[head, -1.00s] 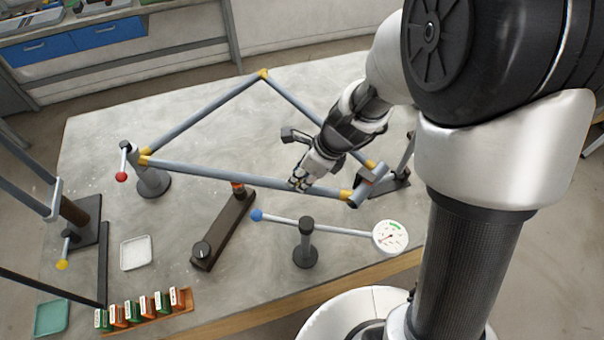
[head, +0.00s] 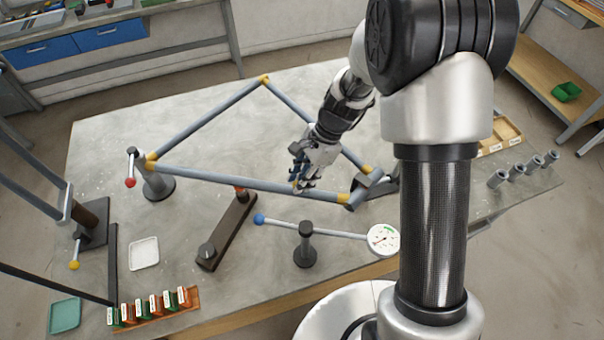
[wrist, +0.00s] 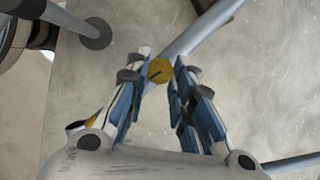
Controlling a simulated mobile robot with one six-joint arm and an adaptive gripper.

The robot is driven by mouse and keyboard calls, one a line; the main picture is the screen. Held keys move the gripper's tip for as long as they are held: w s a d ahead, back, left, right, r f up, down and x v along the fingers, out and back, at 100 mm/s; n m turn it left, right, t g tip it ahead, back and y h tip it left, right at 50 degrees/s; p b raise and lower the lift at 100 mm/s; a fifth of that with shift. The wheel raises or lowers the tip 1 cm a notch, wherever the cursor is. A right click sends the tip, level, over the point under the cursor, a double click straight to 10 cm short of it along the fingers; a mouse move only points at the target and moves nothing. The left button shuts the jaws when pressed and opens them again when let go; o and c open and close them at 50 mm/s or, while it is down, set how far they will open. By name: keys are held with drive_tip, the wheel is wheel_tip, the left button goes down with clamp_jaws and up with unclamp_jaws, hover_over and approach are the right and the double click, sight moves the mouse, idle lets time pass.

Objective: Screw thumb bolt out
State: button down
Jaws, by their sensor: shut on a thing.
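The thumb bolt (wrist: 160,71) shows in the wrist view as a yellow round head with a dark line across it, between my fingertips. My gripper (head: 300,180) is low over the front tube of the grey-blue frame (head: 225,179), near its right end. In the wrist view my gripper (wrist: 159,82) has its blue-padded fingers on either side of the bolt head, shut on it. The bolt's shank is hidden below the head. In the head view the fingers mostly cover the bolt. The frame has yellow joints at its corners and lies across stands on the table.
A dial gauge (head: 384,239) on a lever and post stands in front of the frame. A dark brown fixture (head: 226,232) lies left of it. A red-knobbed stand (head: 158,185) holds the left corner. A white tray (head: 144,253) and several small boxes (head: 150,304) are front left.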

drive_tip(key=n+g+p, duration=0.1)
drive_tip(key=n, duration=0.1)
drive_tip(key=n+g+h+p, duration=0.1)
drive_tip(key=n, duration=0.2)
drive_tip(key=shift+w+a+n, duration=0.15)
drive_tip(key=shift+w+n, duration=0.05)
drive_tip(key=shift+n, duration=0.1)
drive_tip(key=n+h, duration=0.1)
drive_tip(key=n, duration=0.1)
drive_tip(key=n+p, duration=0.1)
drive_tip(key=n, duration=0.1)
drive_tip(key=n+h, duration=0.1)
drive_tip(key=n, duration=0.1)
drive_tip(key=shift+a+g+h, duration=0.25)
drive_tip(key=shift+g+h, duration=0.05)
drive_tip(key=shift+g, duration=0.1)
drive_tip(key=n, duration=0.2)
drive_tip(key=n+h, duration=0.1)
drive_tip(key=n, duration=0.1)
drive_tip(key=n+h+p, duration=0.1)
drive_tip(key=n, duration=0.1)
drive_tip(key=shift+a+n, duration=0.3)
drive_tip(key=n+h, duration=0.1)
drive_tip(key=n, duration=0.1)
drive_tip(key=n+t+h, duration=0.1)
drive_tip(key=n, duration=0.2)
drive_tip(key=shift+s+a+f+t, duration=0.1)
drive_tip(key=shift+s+a+t, duration=0.05)
drive_tip(key=shift+t, duration=0.15)
drive_tip(key=shift+n, duration=0.3)
